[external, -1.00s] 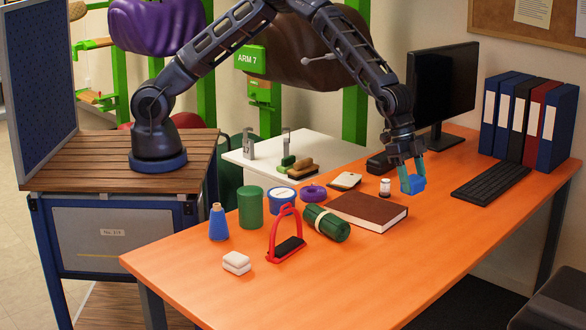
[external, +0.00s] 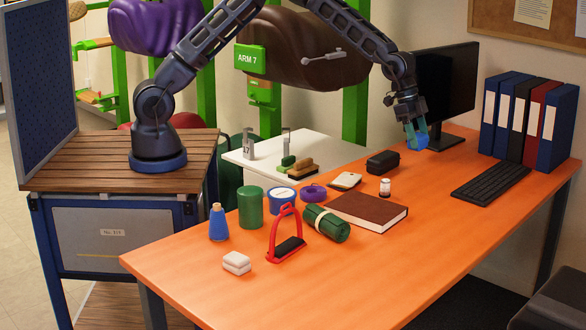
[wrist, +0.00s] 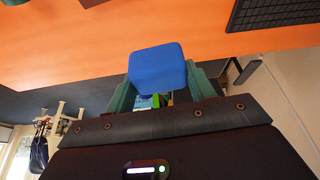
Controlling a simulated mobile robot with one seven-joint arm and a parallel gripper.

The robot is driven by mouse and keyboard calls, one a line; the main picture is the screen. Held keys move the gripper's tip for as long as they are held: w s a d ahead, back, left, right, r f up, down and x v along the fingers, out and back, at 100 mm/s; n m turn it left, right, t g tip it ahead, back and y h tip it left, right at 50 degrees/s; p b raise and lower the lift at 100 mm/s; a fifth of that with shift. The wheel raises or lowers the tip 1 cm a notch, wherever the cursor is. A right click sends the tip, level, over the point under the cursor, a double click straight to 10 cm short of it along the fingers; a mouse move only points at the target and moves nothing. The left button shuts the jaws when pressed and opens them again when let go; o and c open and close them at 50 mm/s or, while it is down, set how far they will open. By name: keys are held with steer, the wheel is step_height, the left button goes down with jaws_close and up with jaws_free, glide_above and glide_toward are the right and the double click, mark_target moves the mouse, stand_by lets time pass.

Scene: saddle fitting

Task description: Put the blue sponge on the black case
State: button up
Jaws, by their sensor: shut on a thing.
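The blue sponge (external: 417,140) is held between the fingers of my gripper (external: 415,132), raised above the orange table near the monitor. In the wrist view the sponge (wrist: 158,68) sits between the two green fingers (wrist: 160,92), which are shut on it. The black case (external: 382,162) lies on the table toward its back edge, to the left of and lower in the picture than the sponge. The sponge and the case are apart. The case does not show clearly in the wrist view.
The monitor (external: 447,85) stands just behind my gripper. A keyboard (external: 490,184) and several binders (external: 530,120) are to the right. A small white-capped jar (external: 385,187), a notepad (external: 345,181) and a brown book (external: 368,211) lie near the case. The front right tabletop is clear.

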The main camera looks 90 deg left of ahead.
steer(key=a+r+n, duration=0.2)
steer(key=a, duration=1.6)
steer(key=r+n+y, duration=0.1)
glide_above(388, 156)
steer(key=s, duration=0.1)
steer(key=shift+t, duration=0.4)
steer(key=f, duration=1.2)
steer(key=a+f, duration=0.1)
steer(key=f, duration=0.6)
steer(key=shift+s+f, duration=0.1)
steer(key=shift+s, duration=0.1)
steer(key=shift+f, duration=0.1)
steer(key=o, duration=1)
